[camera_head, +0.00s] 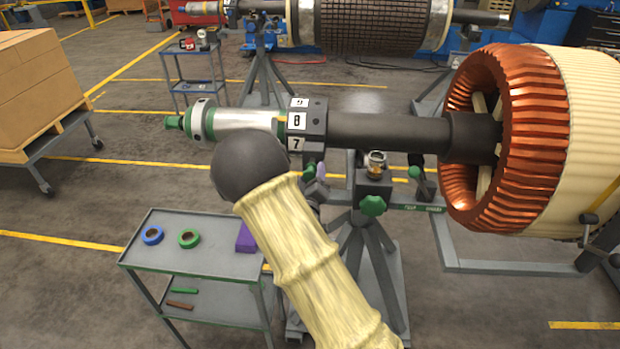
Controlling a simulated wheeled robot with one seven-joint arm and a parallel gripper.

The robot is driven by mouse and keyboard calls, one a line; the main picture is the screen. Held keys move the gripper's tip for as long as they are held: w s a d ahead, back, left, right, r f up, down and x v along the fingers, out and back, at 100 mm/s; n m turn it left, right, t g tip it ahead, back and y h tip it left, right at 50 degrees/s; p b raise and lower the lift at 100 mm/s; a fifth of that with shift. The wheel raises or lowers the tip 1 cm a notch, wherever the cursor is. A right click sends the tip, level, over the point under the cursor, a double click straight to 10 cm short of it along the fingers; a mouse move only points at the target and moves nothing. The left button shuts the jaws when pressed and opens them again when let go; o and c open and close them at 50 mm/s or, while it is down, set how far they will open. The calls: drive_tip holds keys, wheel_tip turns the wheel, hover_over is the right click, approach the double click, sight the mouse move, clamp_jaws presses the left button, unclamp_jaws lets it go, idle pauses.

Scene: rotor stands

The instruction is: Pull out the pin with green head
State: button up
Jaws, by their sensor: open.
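A green knob-like head (373,205) shows on the front of the rotor stand (375,185), below the dark shaft. A smaller green piece (414,173) shows on the stand to its right, and another (309,173) to its left, beside my arm. I cannot tell for sure which of these is the pin's head. My arm, in a pale yellow sleeve, rises from the bottom to a dark round joint. My gripper (318,183) shows only in part as small grey and purple pieces right of that joint, left of the green knob. It is open, with nothing seen between its fingers.
A grey cart (190,222) at lower left carries blue and green tape rolls and a purple block. The dark shaft (390,131) runs above the stand to a large copper-wound rotor (515,130) at right. A pallet of boxes (40,75) stands at left.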

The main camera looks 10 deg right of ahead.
drive_tip(key=shift+a, duration=0.15)
drive_tip(key=p+v, duration=0.2)
drive_tip(key=v, duration=0.9)
drive_tip(key=shift+s+r, duration=0.35)
drive_tip(key=shift+r, duration=0.05)
drive_tip(key=shift+a+p, duration=0.15)
drive_tip(key=shift+p, duration=0.2)
drive_tip(key=p, duration=0.3)
drive_tip(key=shift+s+a, duration=0.2)
drive_tip(key=shift+s, duration=0.1)
drive_tip(key=p, duration=0.3)
drive_tip(key=shift+s, duration=0.35)
drive_tip(key=shift+d+f+p+v, duration=0.15)
drive_tip(key=shift+p+v, duration=0.45)
drive_tip(key=shift+v, duration=0.45)
drive_tip(key=shift+d+f+p+v, duration=0.15)
drive_tip(key=shift+p+v, duration=0.45)
drive_tip(key=shift+v, duration=0.45)
